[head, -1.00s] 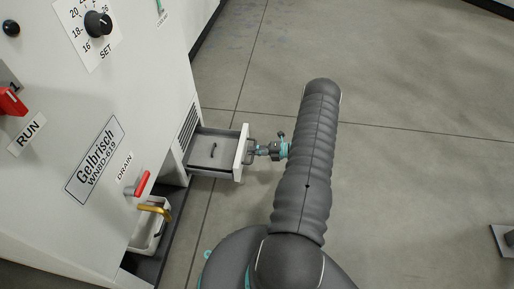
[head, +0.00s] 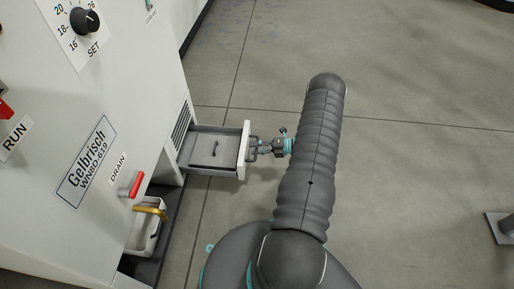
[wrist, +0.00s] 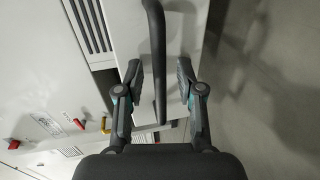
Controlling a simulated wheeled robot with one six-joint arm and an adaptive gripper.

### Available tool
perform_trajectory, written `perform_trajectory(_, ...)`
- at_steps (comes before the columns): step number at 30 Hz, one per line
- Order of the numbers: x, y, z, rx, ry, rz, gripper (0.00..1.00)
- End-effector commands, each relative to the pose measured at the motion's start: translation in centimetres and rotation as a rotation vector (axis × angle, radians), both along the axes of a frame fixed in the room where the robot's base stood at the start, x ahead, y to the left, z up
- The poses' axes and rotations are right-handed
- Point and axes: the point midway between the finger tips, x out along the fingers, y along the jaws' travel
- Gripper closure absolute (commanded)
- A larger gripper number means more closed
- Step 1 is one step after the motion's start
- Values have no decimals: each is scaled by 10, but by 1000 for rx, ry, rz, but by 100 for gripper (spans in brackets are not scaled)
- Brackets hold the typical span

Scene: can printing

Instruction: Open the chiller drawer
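The chiller drawer (head: 203,167) is pulled out from the lower side of the white cabinet, with its tray and a small dark handle inside showing in the head view. Its white front (head: 244,150) carries a dark bar handle, which runs upright in the wrist view (wrist: 160,60). My gripper (head: 254,147) is at this handle. In the wrist view its two fingers (wrist: 160,78) stand on either side of the bar, with a visible gap to each side. The gripper looks open around the handle, not clamped on it.
The white chiller cabinet (head: 120,70) fills the left, with a dial (head: 85,20) and a red drain lever (head: 132,185).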

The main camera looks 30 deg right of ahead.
Motion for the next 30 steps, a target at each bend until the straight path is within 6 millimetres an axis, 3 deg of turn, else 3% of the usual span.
perform_trajectory(10, -7, -10, 3, 0, 0, -3, 63)
perform_trajectory(21, -51, -62, 17, -1, -2, -5, 63)
perform_trajectory(30, -74, -88, 24, -1, -1, -1, 63)
